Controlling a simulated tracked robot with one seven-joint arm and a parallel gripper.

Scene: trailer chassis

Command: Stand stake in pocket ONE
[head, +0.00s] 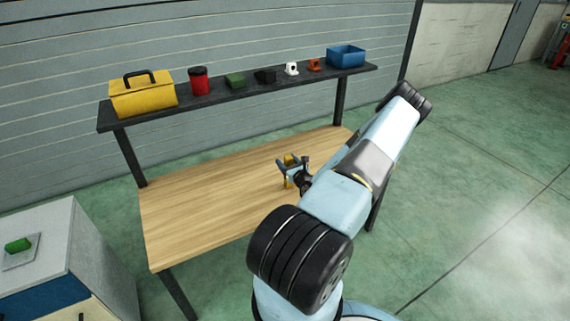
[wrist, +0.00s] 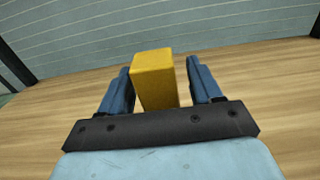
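A yellow upright block (wrist: 154,80), perhaps the stake, stands between the fingers of my gripper (wrist: 160,85) in the wrist view. The blue fingers are apart on either side of it. A clear gap shows on its right and a narrower one on its left. In the head view my gripper (head: 290,172) is over the wooden bench top, with the yellow block (head: 290,182) partly hidden between its fingers. The block's lower end is hidden, so I cannot tell whether it rests on the wood. I cannot make out any pocket.
The wooden bench top (head: 200,205) is clear to the left. A dark shelf (head: 222,101) behind it holds a yellow toolbox (head: 142,95), a red can (head: 199,82), several small items and a blue bin (head: 346,56). A grey cabinet (head: 50,235) stands at the lower left.

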